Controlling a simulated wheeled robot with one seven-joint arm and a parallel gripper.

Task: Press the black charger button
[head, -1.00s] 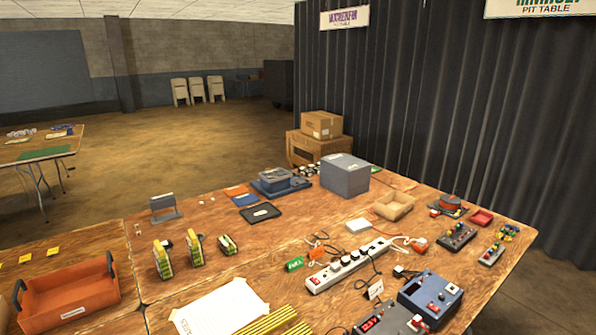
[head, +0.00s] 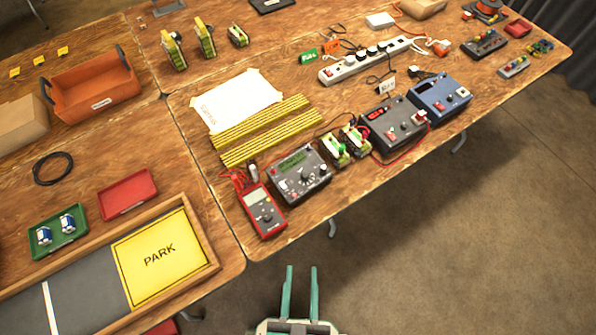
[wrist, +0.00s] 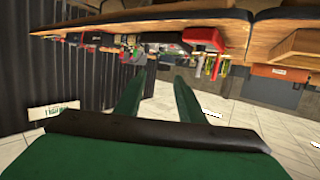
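A dark grey-black charger box (head: 395,124) with a red display and a few small buttons, a red one among them, sits near the table's front edge, left of a blue charger box (head: 439,98). Another dark box (head: 299,174) with a green display, knobs and buttons lies further left, beside a red multimeter (head: 264,211). I cannot tell for certain which button is the task's. My gripper (head: 301,268) has green fingers, spread apart and empty, over the floor in front of the table. The open fingers also show in the wrist view (wrist: 160,76), touching nothing.
Two battery packs (head: 345,144) with red and black wires lie between the two dark boxes. A white power strip (head: 365,60) and yellow strips (head: 265,130) lie behind. A wooden-rimmed tray with a yellow PARK plate (head: 160,256) is at left. Floor (head: 450,250) in front is clear.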

